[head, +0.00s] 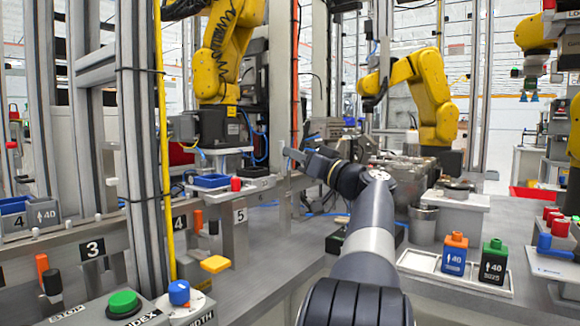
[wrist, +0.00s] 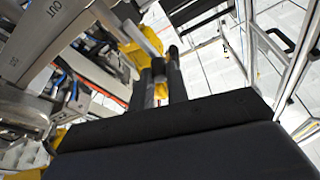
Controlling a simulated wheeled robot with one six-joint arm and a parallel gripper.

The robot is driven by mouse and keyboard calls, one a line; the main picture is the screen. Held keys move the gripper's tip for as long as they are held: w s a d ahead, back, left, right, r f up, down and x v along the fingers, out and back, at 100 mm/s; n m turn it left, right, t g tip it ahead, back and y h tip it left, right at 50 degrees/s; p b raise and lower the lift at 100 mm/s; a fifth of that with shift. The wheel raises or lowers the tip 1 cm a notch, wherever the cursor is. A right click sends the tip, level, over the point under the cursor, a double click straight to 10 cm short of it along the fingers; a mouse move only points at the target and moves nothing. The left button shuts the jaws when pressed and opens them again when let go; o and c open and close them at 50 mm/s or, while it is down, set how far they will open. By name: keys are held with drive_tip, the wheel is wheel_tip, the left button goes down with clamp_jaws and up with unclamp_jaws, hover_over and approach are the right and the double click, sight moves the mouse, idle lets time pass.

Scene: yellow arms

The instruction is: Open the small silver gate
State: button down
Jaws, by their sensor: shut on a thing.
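My gripper (head: 308,158) is at the end of my arm, near the middle of the head view, beside the metal frame and rail at station 5. A small silver piece (head: 293,154), which looks like the end of the small silver gate, shows at its fingertips. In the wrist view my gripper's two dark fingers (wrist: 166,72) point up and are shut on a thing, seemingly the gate. The exact contact is hidden. A silver bar marked OUT (wrist: 45,38) lies left of the fingers. I cannot tell how far the gate is swung.
A rail with number plate 5 (head: 240,215) and a blue tray (head: 207,182) stands left of my arm. Orange-topped (head: 455,254) and green-topped (head: 493,262) bottles sit in a white tray at right. Yellow robot arms (head: 436,95) stand behind. A green button (head: 123,303) is front left.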

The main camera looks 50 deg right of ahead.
drive_tip(key=shift+r, duration=0.1)
idle(0.3)
drive_tip(key=c, duration=1.6)
unclamp_jaws()
drive_tip(key=shift+c, duration=0.2)
drive_tip(key=shift+s, duration=0.1)
drive_tip(key=v, duration=1)
drive_tip(key=shift+s+f+p, duration=0.25)
drive_tip(key=shift+s+p, duration=0.05)
drive_tip(key=shift+s, duration=0.05)
